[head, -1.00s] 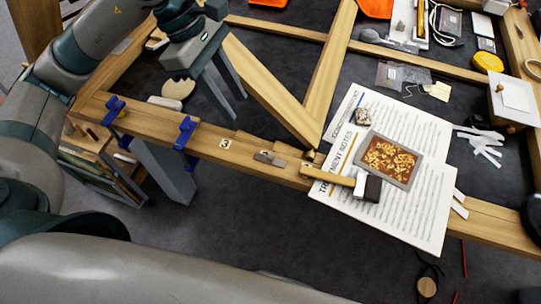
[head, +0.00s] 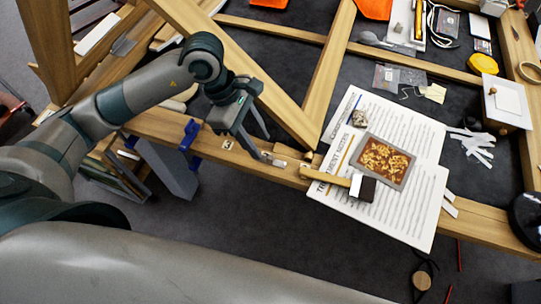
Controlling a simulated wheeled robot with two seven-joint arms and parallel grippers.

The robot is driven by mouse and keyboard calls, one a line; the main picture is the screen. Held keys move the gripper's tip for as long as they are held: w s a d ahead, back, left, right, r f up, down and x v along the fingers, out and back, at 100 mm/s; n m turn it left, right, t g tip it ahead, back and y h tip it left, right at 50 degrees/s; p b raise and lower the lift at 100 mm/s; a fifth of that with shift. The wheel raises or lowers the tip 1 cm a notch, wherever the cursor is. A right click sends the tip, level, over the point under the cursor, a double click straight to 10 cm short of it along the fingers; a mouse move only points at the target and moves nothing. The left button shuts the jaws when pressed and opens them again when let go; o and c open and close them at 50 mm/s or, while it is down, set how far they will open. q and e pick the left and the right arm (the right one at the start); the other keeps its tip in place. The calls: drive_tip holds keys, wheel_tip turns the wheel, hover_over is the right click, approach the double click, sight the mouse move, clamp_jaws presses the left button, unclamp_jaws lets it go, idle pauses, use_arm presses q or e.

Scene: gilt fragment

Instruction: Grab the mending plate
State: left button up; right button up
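The mending plate (head: 275,160) appears as a small grey metal strip lying flat on the wooden beam (head: 330,180), right of the number 3 tag. My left gripper (head: 265,148) reaches down over the beam from the left. Its two fingers are spread apart with nothing visible between them. The near fingertip overlaps the plate's left end in the picture; I cannot tell whether it touches. The other fingertip is behind the plate, toward the far edge of the beam. My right gripper is not in view.
A wooden-handled tool (head: 335,180) with a dark head lies right of the plate, partly over printed sheets (head: 410,215). A gilt fragment (head: 382,161) rests on the sheets. A blue clamp (head: 190,134) grips the beam left of my gripper. A diagonal wooden brace (head: 240,75) rises behind it.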

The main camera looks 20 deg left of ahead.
sight(268, 156)
use_arm(q)
drive_tip(key=shift+f, duration=0.1)
idle(0.3)
drive_tip(key=shift+d+f+p, duration=0.3)
drive_tip(key=shift+f+p, duration=0.2)
drive_tip(key=shift+p, duration=0.2)
drive_tip(key=p+x, duration=0.1)
drive_tip(key=x, duration=0.2)
drive_tip(key=shift+r+p, duration=0.1)
drive_tip(key=shift+p, duration=0.25)
drive_tip(key=shift+d+f, duration=0.2)
drive_tip(key=shift+f, duration=0.35)
clamp_jaws()
